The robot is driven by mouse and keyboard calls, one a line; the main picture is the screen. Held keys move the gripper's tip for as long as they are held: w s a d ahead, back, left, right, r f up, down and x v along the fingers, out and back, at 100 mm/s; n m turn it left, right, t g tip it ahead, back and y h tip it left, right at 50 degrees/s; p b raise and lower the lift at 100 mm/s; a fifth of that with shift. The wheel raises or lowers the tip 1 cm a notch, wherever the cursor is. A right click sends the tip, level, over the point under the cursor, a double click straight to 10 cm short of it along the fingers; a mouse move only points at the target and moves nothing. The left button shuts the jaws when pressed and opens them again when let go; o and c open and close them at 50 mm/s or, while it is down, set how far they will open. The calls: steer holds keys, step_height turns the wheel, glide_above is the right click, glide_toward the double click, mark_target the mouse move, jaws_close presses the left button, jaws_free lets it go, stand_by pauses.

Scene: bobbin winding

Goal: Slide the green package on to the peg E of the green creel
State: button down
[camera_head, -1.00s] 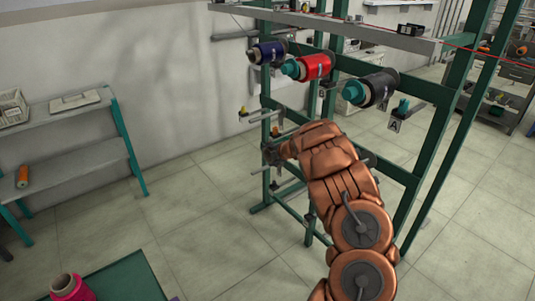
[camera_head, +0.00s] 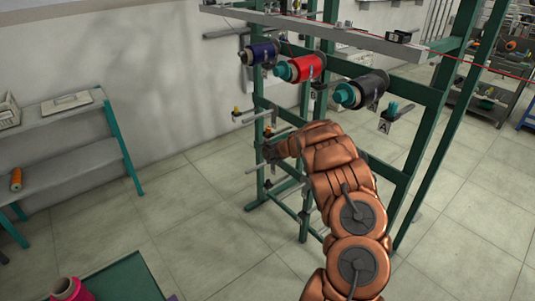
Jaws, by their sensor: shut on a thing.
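The green creel (camera_head: 442,105) stands at centre right, a green frame with pegs on several levels. Its upper row carries a blue package (camera_head: 262,52), a red package (camera_head: 303,68) and a black package (camera_head: 366,91). Below these are bare pegs, one (camera_head: 252,118) showing left of my arm. My gripper (camera_head: 270,152) is by the creel's left post at the lower peg level, mostly hidden behind my copper arm. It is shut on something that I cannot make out. I cannot see the green package, and the peg label E is not readable; a label A (camera_head: 384,127) shows at the right.
A grey shelf unit (camera_head: 70,155) with green legs stands at the left, with an orange package (camera_head: 16,179) on it. A pink package (camera_head: 68,290) stands by a green surface (camera_head: 130,280) at bottom left. The floor between is clear.

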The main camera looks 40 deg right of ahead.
steer(key=shift+d+r+p, duration=0.2)
steer(key=shift+d+p, duration=2.1)
steer(key=shift+p, duration=0.5)
steer(key=shift+d+f+p, duration=0.15)
steer(key=shift+d+p, duration=0.25)
steer(key=shift+d, duration=0.15)
steer(key=shift+d, duration=0.1)
steer(key=shift+d+p, duration=0.3)
steer(key=shift+d, duration=0.6)
steer(key=shift+s+d, duration=0.1)
steer(key=shift+d, duration=0.75)
steer(key=shift+f+b, duration=0.35)
steer(key=shift+f, duration=0.15)
